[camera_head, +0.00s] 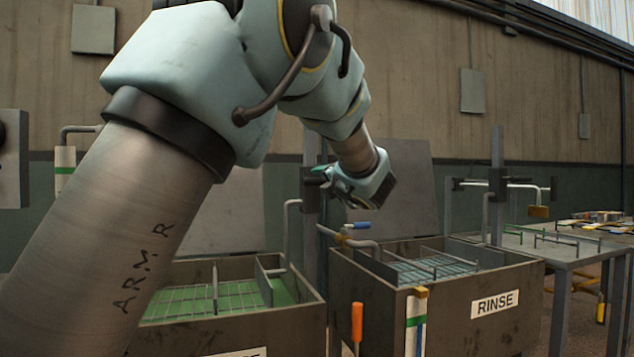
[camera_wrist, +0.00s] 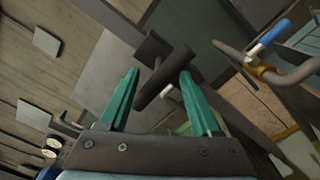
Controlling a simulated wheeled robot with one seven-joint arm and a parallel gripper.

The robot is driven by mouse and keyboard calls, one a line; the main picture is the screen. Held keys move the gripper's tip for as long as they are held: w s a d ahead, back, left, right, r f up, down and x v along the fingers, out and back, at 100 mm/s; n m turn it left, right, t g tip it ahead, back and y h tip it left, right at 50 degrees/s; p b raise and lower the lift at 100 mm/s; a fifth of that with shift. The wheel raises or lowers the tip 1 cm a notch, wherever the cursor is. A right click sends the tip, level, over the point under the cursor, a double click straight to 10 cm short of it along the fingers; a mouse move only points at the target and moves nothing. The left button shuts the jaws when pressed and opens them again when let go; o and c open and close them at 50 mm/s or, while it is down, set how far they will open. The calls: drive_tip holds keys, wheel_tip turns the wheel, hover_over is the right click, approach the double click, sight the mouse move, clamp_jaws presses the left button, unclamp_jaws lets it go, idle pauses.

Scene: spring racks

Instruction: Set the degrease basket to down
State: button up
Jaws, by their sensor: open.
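The left tank (camera_head: 255,335) holds green liquid, and a wire basket (camera_head: 185,303) sits low inside it. Its label is cut off at the picture's bottom, so I cannot read whether it is the degrease tank. A dark upright post (camera_head: 311,222) stands behind it. My gripper (camera_head: 322,178) is beside the upper part of this post. In the wrist view, a dark bar handle (camera_wrist: 165,77) lies slantwise between my two spread teal fingers, near their tips. The fingers look apart from it, and nothing is gripped.
The tank labelled RINSE (camera_head: 445,315) stands to the right with its own basket and post. A pipe with a blue-handled valve (camera_head: 356,226) is close to my gripper. A metal table (camera_head: 570,250) stands farther right. My arm hides much of the left side.

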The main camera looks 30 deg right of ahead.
drive_tip(key=shift+w+d, duration=0.15)
drive_tip(key=shift+w, duration=1.15)
drive_tip(key=shift+w+d, duration=0.15)
drive_tip(key=shift+w, duration=1.15)
clamp_jaws()
